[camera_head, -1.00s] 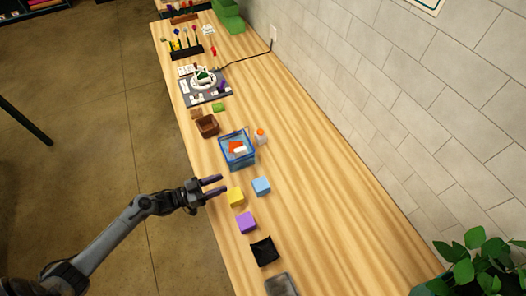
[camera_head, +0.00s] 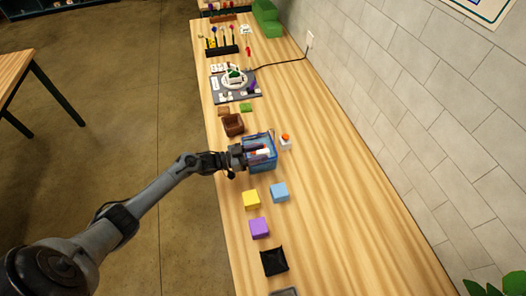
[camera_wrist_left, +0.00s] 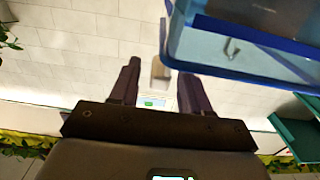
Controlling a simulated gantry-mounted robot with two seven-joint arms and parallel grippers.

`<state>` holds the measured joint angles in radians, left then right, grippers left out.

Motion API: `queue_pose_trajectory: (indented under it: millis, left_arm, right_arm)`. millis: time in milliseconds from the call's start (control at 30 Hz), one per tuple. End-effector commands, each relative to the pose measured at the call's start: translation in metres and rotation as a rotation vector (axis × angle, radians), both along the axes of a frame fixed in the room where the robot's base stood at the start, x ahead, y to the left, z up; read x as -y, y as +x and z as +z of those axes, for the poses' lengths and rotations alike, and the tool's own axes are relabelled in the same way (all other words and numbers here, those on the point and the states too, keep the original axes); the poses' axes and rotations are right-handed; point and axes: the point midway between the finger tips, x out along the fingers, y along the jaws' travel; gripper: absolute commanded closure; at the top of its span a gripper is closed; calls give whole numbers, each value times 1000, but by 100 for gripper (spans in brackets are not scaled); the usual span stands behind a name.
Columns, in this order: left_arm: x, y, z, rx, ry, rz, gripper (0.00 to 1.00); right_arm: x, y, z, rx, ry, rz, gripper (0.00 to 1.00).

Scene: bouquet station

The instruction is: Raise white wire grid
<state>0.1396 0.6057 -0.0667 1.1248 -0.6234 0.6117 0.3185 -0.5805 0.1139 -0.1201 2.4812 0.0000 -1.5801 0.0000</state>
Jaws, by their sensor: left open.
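I cannot pick out the white wire grid with certainty. A small white item (camera_head: 246,30) stands near the far end of the bench, too small to tell its form. My left gripper (camera_head: 266,149) is open, with its fingers over the blue basket (camera_head: 263,167) in the head view; I cannot tell whether they touch it. In the left wrist view my left gripper (camera_wrist_left: 160,85) shows two spread fingers with nothing held between them. The blue basket's wall (camera_wrist_left: 235,45) is at the upper right there. My right gripper is not in view.
A small white bottle with an orange cap (camera_head: 285,143) stands right of the basket. A brown box (camera_head: 233,125) is beyond it. A yellow cube (camera_head: 251,199), blue cube (camera_head: 279,192), purple cube (camera_head: 259,228) and black tray (camera_head: 274,262) are nearer. The bench's right side is clear.

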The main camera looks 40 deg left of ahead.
Motion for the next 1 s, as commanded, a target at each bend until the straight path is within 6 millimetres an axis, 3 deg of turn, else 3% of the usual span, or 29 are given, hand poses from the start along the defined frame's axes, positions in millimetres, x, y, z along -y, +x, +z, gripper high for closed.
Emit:
queue_pose_trajectory:
  millis: [200,533,833,1000]
  left_arm:
    - [9,13,0,0,1,0,53]
    - [11,15,0,0,1,0,53]
    - [10,15,0,0,1,0,98]
    - [10,15,0,0,1,0,100]
  right_arm:
    - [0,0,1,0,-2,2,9]
    - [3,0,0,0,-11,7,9]
    - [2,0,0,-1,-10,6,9]
    - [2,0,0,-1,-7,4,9]
